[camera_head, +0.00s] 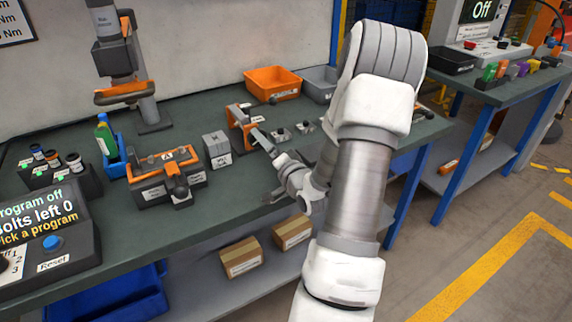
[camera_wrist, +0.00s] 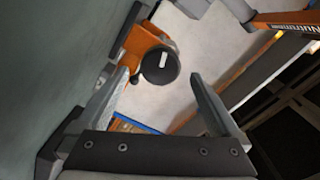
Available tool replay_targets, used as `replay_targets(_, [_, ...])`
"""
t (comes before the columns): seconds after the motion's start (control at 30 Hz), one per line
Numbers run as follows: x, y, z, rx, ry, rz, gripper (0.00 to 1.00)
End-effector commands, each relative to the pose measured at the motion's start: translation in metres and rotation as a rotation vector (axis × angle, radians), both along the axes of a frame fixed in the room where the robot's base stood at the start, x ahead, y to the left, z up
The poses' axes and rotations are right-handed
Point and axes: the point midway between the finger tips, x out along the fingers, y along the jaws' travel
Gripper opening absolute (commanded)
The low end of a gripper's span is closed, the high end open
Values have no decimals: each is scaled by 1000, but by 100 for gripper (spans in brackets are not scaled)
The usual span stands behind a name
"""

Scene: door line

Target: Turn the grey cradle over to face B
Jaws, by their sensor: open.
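Face B is not visible.
A grey box (camera_head: 216,150) stands right of the fixture, and a blue holder with a green bottle (camera_head: 106,137) stands behind it to the left. A nutrunner (camera_head: 126,93) hangs over the back left. An orange stand (camera_head: 240,118) is farther back.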

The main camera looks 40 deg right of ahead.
Motion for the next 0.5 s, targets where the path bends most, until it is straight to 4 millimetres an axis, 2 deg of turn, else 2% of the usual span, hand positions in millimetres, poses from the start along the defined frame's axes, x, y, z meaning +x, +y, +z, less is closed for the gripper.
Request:
replay_targets(0.03, [-14, 2, 1, 2, 3, -4, 99])
replay_targets(0.4, [-104, 24, 1, 3, 2, -6, 99])
replay_targets(0.5, [-107, 24, 6, 5, 2, -1, 99])
